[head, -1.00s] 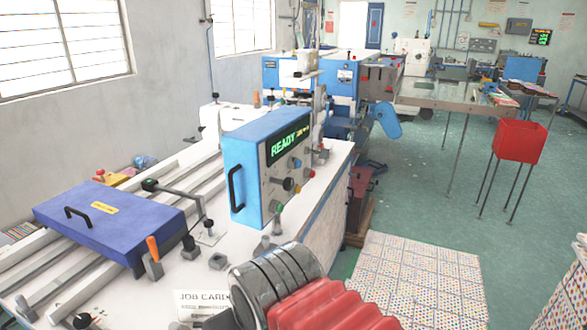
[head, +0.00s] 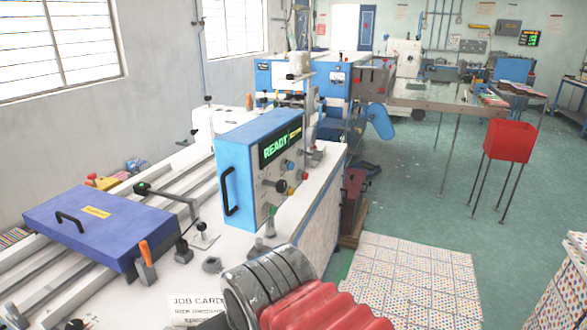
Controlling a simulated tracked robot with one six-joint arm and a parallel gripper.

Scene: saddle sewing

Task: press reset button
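A blue control box (head: 232,168) stands on the white machine bed, left of the middle of the head view. Its grey front panel faces right and carries a dark display (head: 280,146) with green letters that read READY. I cannot read any label, so I cannot tell which is the reset button. My gripper is not in view.
A purple-blue cover (head: 110,232) with a black handle lies on rails at left. An orange-handled tool (head: 145,262) and a job card (head: 198,303) are near the front. A red bin (head: 511,140) stands on legs at right. Green floor is open at centre right.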

